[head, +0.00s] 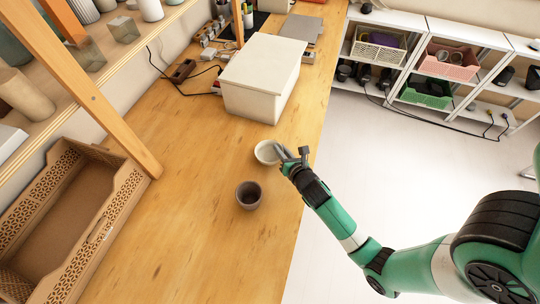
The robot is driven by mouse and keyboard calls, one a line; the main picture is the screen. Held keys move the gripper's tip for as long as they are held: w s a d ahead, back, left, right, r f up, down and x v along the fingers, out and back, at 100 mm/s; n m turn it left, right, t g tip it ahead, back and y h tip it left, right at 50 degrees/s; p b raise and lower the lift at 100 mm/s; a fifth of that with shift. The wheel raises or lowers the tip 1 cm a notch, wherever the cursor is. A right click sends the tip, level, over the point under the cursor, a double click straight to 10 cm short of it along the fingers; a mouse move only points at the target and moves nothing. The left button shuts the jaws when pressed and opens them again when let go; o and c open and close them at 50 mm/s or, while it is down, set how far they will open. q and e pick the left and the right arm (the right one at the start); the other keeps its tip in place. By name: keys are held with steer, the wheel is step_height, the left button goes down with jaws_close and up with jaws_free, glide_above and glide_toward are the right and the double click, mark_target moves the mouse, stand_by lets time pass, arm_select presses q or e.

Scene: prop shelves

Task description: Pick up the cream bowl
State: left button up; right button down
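The cream bowl (265,152) sits on the wooden table, in front of the white box and near the table's right side. My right gripper (292,154) is at the bowl's right edge, with its fingers close to the rim. The view is too small to tell whether the fingers touch or straddle the rim, or how far apart they are. My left gripper is not in view.
A dark brown cup (248,195) stands just in front of the bowl. A white lidded box (262,77) stands behind it. A brown crate (72,225) is at the left. The table (190,235) is clear between crate and cup.

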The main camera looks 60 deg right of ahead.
stand_by(0.5)
steer(key=shift+r+p, duration=0.25)
steer(key=shift+p, duration=0.05)
steer(key=r+p, duration=0.1)
steer(key=r, duration=0.1)
steer(key=r+p, duration=0.2)
steer(key=shift+s+a, duration=0.15)
steer(key=shift+a, duration=0.25)
steer(key=s+a+r+p, duration=0.6)
steer(key=a+r+p, duration=0.2)
steer(key=a, duration=0.3)
steer(key=shift+s+a+r, duration=0.2)
steer(key=shift+a+r, duration=0.1)
